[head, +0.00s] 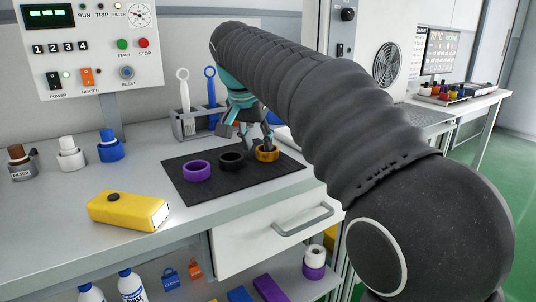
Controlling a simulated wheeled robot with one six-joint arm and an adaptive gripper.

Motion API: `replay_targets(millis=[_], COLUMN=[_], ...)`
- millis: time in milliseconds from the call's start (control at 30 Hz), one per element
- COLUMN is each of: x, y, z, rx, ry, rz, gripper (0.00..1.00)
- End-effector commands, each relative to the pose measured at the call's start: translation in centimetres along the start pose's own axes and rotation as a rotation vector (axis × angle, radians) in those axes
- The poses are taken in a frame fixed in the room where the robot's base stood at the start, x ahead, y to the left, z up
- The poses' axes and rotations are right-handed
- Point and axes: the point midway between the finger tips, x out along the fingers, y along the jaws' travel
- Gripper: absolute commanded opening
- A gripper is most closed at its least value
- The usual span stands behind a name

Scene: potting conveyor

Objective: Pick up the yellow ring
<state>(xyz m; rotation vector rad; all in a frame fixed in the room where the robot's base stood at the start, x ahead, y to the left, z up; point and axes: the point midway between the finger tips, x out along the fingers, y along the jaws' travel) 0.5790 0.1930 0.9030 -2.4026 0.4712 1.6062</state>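The yellow ring (267,154), an amber-yellow band, lies at the right end of a row on the dark mat (204,196). A black ring (231,161) and a purple ring (197,170) lie to its left. My gripper (257,147) points down at the yellow ring. Its fingers are apart, one just left of the ring and one over or in its opening. Contact with the ring cannot be told. My arm comes in from the right, and the gripper covers part of the ring's far side.
A rack (187,124) with a white and a blue ring-ended tool stands close behind the mat. A yellow box-like device (128,210) lies at the front left. Several capped bottles stand at the left. A drawer handle (303,221) sticks out below the bench edge.

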Motion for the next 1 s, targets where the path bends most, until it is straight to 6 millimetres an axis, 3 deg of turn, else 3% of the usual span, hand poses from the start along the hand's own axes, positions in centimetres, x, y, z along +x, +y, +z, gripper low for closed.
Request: replay_targets(millis=[333, 500, 1000], x=[0.92, 0.91, 0.46], y=[-0.01, -0.01, -0.02], z=[0.01, 0.01, -0.20], rx=[0.000, 0.000, 0.000], ry=[0.000, 0.000, 0.001], rz=[0.000, 0.000, -0.001], gripper=[0.40, 0.00, 0.00])
